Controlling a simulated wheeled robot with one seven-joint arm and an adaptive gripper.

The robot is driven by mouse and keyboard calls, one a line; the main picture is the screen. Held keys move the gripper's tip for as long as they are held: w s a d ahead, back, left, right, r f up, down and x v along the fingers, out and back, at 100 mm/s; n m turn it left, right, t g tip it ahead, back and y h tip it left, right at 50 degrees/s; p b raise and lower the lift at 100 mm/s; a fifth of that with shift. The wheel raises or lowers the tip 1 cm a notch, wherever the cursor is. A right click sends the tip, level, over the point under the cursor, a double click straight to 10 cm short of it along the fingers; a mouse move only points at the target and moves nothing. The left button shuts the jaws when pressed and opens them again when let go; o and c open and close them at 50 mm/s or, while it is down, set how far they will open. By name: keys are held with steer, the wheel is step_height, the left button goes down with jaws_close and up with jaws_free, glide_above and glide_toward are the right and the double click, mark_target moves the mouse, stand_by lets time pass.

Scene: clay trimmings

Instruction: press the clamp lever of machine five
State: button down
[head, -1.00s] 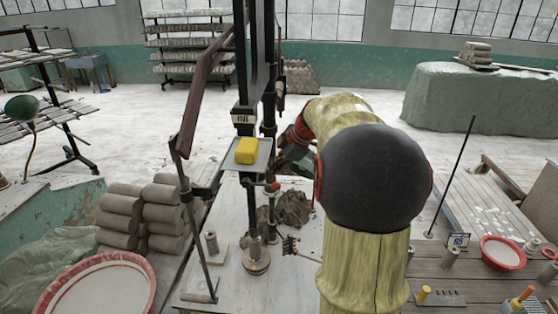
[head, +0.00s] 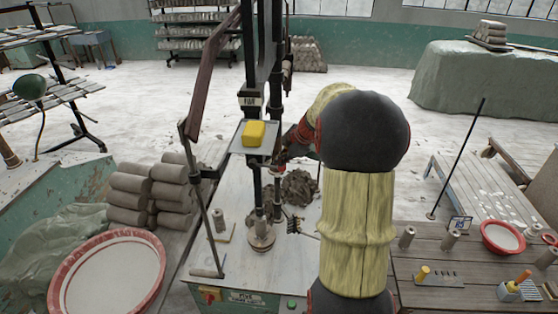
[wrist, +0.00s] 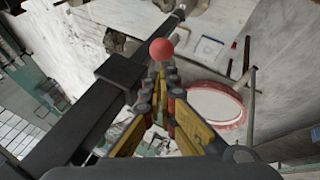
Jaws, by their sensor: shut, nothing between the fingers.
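Machine five (head: 251,60) is a tall dark press bearing a "FIVE" label, left of my arm in the head view. A short lever with a red ball knob (head: 275,171) sticks out from its column, below a small tray with a yellow block (head: 253,133). I take it for the clamp lever. In the wrist view the red ball (wrist: 161,49) appears just beyond the fingertips of my gripper (wrist: 160,72). My gripper is shut and empty. Whether it touches the ball I cannot tell. In the head view my arm and the press mostly hide the gripper.
A long brown handle (head: 214,78) hangs left of the column. Clay trimmings (head: 299,187) lie on the machine's table behind the column. Stacked clay rolls (head: 135,190) and a red-rimmed basin (head: 108,275) stand left. A wooden bench (head: 432,253) with small items is right.

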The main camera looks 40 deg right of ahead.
steer(key=shift+f+b, duration=0.1)
steer(key=shift+b, duration=0.25)
steer(key=shift+s+d+f+b, duration=0.1)
steer(key=shift+f+b, duration=0.1)
steer(key=shift+b, duration=0.85)
